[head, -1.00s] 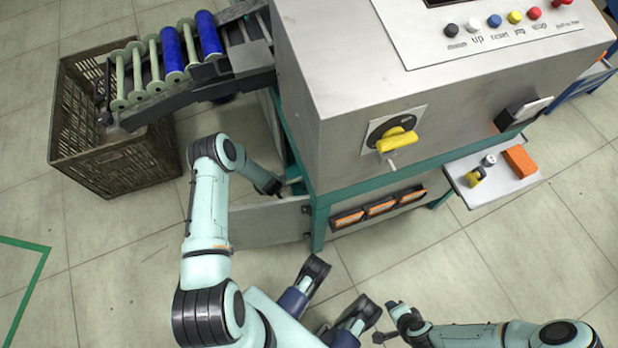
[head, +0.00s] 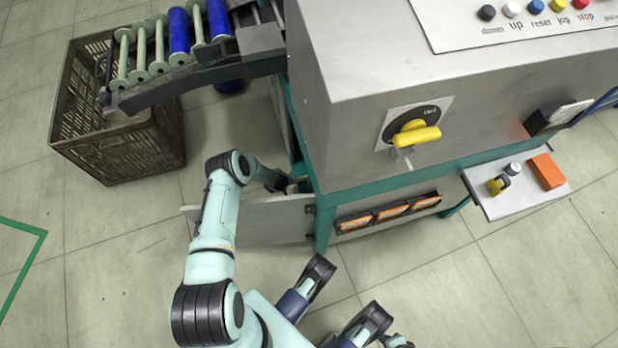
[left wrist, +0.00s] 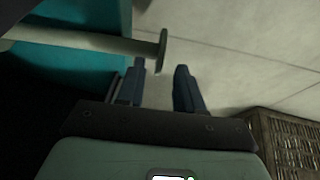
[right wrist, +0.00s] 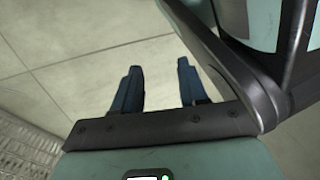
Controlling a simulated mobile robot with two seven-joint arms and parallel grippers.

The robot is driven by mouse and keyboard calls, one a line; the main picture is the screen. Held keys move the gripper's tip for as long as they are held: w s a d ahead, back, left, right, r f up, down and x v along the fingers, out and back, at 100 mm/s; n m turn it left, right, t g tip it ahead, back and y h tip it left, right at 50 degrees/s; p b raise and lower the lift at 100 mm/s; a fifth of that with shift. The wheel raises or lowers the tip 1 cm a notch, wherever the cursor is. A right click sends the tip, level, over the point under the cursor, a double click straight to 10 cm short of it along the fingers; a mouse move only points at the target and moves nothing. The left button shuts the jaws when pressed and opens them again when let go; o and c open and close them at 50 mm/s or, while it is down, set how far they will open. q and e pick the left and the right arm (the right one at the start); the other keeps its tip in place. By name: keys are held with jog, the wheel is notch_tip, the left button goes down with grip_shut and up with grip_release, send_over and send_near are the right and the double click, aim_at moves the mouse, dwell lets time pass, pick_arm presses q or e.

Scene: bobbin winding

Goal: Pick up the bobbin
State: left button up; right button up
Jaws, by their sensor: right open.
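Several bobbins lie on a sloping rack in the head view: pale green empty ones (head: 140,53) and blue wound ones (head: 179,32). In the head view that gripper is largely hidden at the machine's open lower side. My right gripper (right wrist: 160,72) is open and empty over the floor.
A brown crate (head: 120,160) stands under the rack. The grey machine (head: 340,120) has a yellow switch (head: 415,134) and an open door panel (head: 265,217) beside my left arm. A side shelf (head: 515,203) holds an orange block (head: 546,172).

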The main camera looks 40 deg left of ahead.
pick_arm(q)
jog(key=shift+w+a+f, duration=0.15)
jog(key=shift+w+f, duration=0.05)
jog(key=shift+f, duration=0.4)
pick_arm(e)
jog(key=shift+s+d+f+g, duration=0.1)
jog(key=shift+s+f+g, duration=0.3)
jog(key=shift+s, duration=0.4)
pick_arm(q)
grip_shut()
jog(key=shift+r, duration=0.15)
notch_tip(320, 180, up, 20)
jog(key=p, duration=0.6)
pick_arm(e)
jog(key=w+a+r+t, duration=0.2)
jog(key=w+r+t, duration=0.1)
jog(key=w+r, duration=0.4)
jog(key=shift+a+r+n, duration=0.3)
jog(key=shift+a+r, duration=0.1)
jog(key=shift+r, duration=0.85)
